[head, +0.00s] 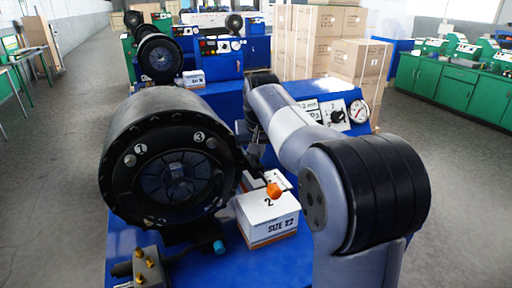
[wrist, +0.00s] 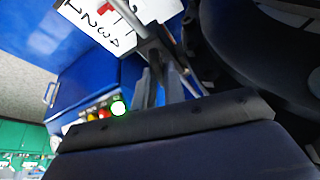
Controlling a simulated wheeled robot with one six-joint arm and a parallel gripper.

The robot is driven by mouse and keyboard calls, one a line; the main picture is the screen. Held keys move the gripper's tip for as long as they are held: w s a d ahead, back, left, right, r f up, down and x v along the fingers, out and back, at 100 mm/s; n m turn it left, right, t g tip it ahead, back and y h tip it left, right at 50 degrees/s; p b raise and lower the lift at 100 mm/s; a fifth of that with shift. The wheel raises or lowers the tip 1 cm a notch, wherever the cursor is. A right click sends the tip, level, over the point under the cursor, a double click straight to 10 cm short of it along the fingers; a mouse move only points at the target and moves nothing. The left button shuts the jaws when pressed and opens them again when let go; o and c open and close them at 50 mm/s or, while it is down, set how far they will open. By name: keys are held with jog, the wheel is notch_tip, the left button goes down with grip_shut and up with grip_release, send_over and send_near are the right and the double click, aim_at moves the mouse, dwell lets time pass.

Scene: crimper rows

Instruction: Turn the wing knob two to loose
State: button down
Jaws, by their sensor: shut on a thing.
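Cardboard boxes (head: 318,45) are stacked at the back.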

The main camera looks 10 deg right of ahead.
jog(key=shift+d+r+n+y+p, duration=0.1)
jog(key=shift+n+y+p, duration=0.55)
jog(key=shift+n, duration=0.95)
jog(key=c, duration=1.5)
grip_release()
jog(key=v, duration=1)
jog(key=shift+r+b, duration=0.3)
jog(key=shift+r, duration=0.05)
